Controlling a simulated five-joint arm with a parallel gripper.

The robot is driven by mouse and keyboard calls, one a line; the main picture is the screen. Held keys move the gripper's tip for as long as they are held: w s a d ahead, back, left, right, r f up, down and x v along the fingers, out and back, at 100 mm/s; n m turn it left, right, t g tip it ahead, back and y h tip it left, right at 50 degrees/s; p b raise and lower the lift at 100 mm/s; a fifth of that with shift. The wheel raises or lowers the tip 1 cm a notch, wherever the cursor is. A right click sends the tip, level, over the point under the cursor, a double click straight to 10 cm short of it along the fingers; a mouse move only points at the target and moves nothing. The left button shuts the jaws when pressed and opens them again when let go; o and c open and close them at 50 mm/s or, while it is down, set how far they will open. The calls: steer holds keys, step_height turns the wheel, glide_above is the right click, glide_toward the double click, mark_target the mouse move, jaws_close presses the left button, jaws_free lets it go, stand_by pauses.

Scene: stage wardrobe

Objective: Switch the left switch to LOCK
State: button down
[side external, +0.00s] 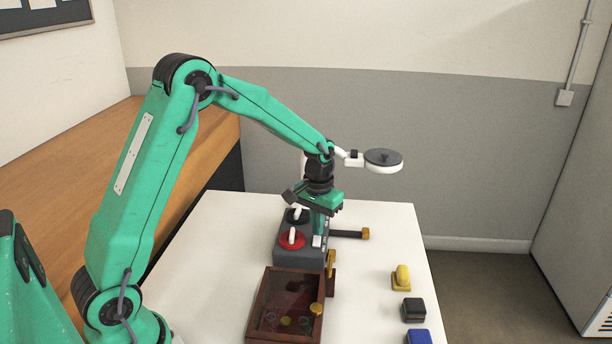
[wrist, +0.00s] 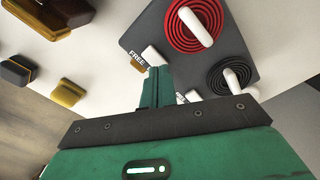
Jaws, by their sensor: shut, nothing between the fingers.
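A dark grey switch box (side external: 300,256) stands on the white table, with a red dial (side external: 292,239) and a black dial (side external: 294,216), each with a white handle. In the wrist view, the box (wrist: 150,30) shows a small white switch (wrist: 152,56) beside the word FREE; another white switch (wrist: 192,96) is partly hidden by my gripper. I cannot read LOCK anywhere. My gripper (wrist: 157,80) is shut and empty, pointing down, with its fingertips at the box's edge between the two white switches. I cannot tell whether it touches either. In the side view, my gripper (side external: 319,234) hides part of the box.
A wooden box with a clear lid (side external: 262,308) and brass knob stands in front of the switch box. A dark rod with a brass end (side external: 365,234) lies at the right. Yellow (side external: 401,278), black (side external: 413,310) and blue (side external: 418,337) blocks line the table's right side.

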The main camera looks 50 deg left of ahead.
mark_target(316, 238)
steer(key=shift+f, duration=0.75)
stand_by(0.6)
steer(key=shift+r, duration=3.55)
steer(key=shift+s+r, duration=0.1)
steer(key=s+d+r+m+t, duration=0.1)
steer(key=s+d+r+t, duration=0.25)
steer(key=s+r, duration=0.8)
steer(key=s+d+m+t, duration=0.2)
steer(key=s, duration=1)
steer(key=shift+s, duration=0.3)
